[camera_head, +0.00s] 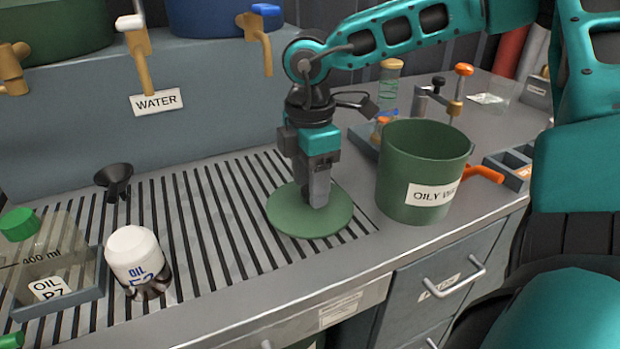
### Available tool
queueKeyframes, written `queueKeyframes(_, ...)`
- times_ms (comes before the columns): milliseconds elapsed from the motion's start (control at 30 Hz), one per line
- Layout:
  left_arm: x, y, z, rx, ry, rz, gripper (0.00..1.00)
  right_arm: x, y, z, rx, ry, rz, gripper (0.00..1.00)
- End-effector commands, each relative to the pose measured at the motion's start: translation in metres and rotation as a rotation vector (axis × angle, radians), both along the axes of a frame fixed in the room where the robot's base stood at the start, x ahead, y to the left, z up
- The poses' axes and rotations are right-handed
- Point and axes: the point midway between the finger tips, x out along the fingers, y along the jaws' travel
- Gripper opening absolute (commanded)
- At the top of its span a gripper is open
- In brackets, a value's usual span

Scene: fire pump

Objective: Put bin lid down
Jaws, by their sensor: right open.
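The green round bin lid (285,212) lies on the slatted drain grate near the counter's front edge. My right gripper (319,200) points down over the lid, with its fingertips at the lid's middle. The gripper is open, though its fingers hide the lid's centre and I cannot see whether they touch it. The green bin (405,165), with a partly hidden "OILY" label, stands upright and uncovered just right of the lid. My left gripper is not in view.
A white oil bottle (134,257), a black funnel (115,180) and a clear oil jug (48,262) stand on the grate at left. Taps (262,38) hang at the back. An orange handle (484,173) lies right of the bin. The grate's middle is clear.

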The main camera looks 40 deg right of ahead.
Motion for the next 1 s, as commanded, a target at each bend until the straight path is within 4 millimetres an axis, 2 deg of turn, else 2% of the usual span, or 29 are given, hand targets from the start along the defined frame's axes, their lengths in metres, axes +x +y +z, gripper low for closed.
queueKeyframes(167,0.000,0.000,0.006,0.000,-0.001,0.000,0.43,0.000,0.000,0.007,0.001,-0.001,0.000,0.56)
queueKeyframes(500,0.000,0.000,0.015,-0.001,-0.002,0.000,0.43,0.001,0.000,0.078,-0.003,-0.005,0.000,0.56)
queueKeyframes(700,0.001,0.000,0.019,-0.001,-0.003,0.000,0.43,0.001,0.000,0.110,-0.002,-0.002,-0.001,0.56)
queueKeyframes(833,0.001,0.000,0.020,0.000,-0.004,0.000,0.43,0.000,0.000,0.120,-0.001,0.000,0.000,0.56)
queueKeyframes(1000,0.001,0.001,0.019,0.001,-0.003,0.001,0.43,0.000,0.000,0.123,0.000,0.001,0.001,0.56)
